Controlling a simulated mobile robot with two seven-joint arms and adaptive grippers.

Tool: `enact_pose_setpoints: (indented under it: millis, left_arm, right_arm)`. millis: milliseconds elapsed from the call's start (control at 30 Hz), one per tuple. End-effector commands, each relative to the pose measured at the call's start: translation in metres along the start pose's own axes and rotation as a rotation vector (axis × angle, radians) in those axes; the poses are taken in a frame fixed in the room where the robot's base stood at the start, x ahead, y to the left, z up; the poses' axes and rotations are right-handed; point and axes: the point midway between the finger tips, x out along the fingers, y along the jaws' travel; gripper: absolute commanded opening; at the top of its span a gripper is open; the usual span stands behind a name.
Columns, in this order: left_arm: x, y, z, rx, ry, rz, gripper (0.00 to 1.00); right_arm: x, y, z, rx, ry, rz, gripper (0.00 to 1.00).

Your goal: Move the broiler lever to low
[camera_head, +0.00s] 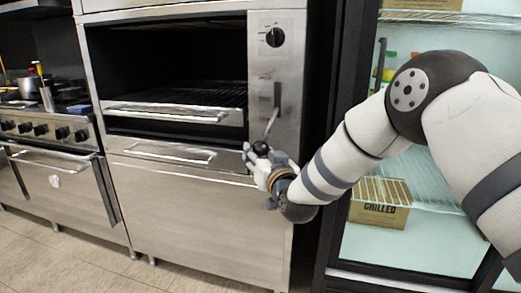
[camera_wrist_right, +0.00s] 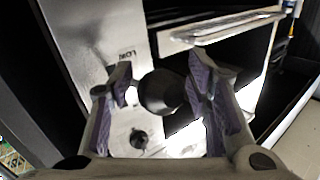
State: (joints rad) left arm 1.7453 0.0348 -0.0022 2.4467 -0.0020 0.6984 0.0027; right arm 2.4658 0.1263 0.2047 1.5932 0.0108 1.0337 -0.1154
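The broiler lever (camera_head: 272,121) is a thin metal rod coming out of a vertical slot in the steel control panel. It slants down to a black ball knob (camera_wrist_right: 160,92). My right gripper (camera_head: 257,152) is at the lever's lower end, in front of the panel. In the right wrist view my right gripper (camera_wrist_right: 163,84) has its purple-padded fingers on either side of the ball knob. The fingers look open, with a small gap at the left finger. My left gripper is not in view.
The broiler's open cavity with its rack (camera_head: 205,93) is left of the panel, with a drawer handle (camera_head: 170,152) below. A round black dial (camera_head: 275,37) sits above the slot. A glass-door fridge holding a CHILLED box (camera_head: 380,214) stands at right.

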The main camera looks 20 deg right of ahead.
Motion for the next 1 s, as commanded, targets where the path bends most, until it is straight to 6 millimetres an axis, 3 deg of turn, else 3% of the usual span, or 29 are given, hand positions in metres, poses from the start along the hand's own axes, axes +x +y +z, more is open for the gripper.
enact_pose_setpoints:
  millis: [367,733,867,1000]
  left_arm:
    - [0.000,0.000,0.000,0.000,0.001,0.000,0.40]
    - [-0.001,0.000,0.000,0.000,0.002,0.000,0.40]
    - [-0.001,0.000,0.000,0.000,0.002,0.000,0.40]
    - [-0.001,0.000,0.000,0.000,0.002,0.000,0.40]
  right_arm:
    - [-0.005,-0.001,-0.006,0.001,0.012,0.000,0.54]
    - [-0.096,-0.001,-0.004,0.001,0.008,-0.001,0.54]
    - [-0.114,-0.001,-0.003,0.001,0.009,0.000,0.54]
    - [-0.120,0.000,-0.003,0.001,0.010,0.000,0.54]
